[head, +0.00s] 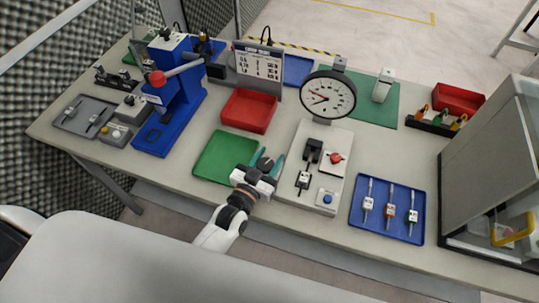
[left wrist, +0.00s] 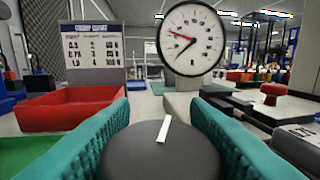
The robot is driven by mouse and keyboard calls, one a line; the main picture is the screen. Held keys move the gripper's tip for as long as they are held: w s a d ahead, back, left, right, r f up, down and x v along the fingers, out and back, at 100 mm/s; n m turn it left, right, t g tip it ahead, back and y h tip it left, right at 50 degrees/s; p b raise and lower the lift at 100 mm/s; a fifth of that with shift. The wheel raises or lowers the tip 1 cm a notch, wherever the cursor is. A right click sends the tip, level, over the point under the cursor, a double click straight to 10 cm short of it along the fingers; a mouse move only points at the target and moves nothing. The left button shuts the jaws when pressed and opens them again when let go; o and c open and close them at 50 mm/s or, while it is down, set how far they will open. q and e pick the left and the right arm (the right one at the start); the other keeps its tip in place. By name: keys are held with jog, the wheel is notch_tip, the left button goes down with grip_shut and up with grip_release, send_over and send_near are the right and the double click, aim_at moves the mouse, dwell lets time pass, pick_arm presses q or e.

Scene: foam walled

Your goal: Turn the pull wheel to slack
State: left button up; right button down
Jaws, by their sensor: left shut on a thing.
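The pull wheel (head: 265,164) is a dark round knob at the left edge of the light grey tester base (head: 298,200). In the left wrist view the wheel (left wrist: 150,152) shows a white mark on top, pointing away and slightly right. My left gripper (head: 267,157) has its teal fingers on either side of the wheel and is shut on it. The round dial gauge (head: 328,95) stands behind on the tester. Its face (left wrist: 192,40) shows a red and a dark hand, both toward the left. My right gripper is not in view.
A green tray (head: 212,160) lies left of the wheel, with a red tray (head: 249,110) behind. A blue press (head: 172,95) stands further left. The tester carries a red button (head: 335,158) and a blue button (head: 327,198). A blue tray (head: 402,230) with several specimens lies right.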

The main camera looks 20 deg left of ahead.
pick_arm(q)
jog(key=shift+r+n+y, duration=0.1)
jog(key=shift+n+y, duration=0.5)
jog(key=shift+y, duration=0.3)
jog(key=shift+w+a, duration=0.1)
jog(key=o, duration=1)
jog(key=shift+c, duration=0.2)
jog(key=shift+s, duration=0.3)
jog(key=s, duration=0.3)
jog(key=s+b, duration=0.1)
jog(key=s, duration=0.3)
jog(key=s+b, duration=0.1)
jog(key=s, duration=0.2)
jog(key=shift+s+a, duration=0.15)
jog(key=shift+a, duration=0.2)
jog(key=shift+s, duration=0.55)
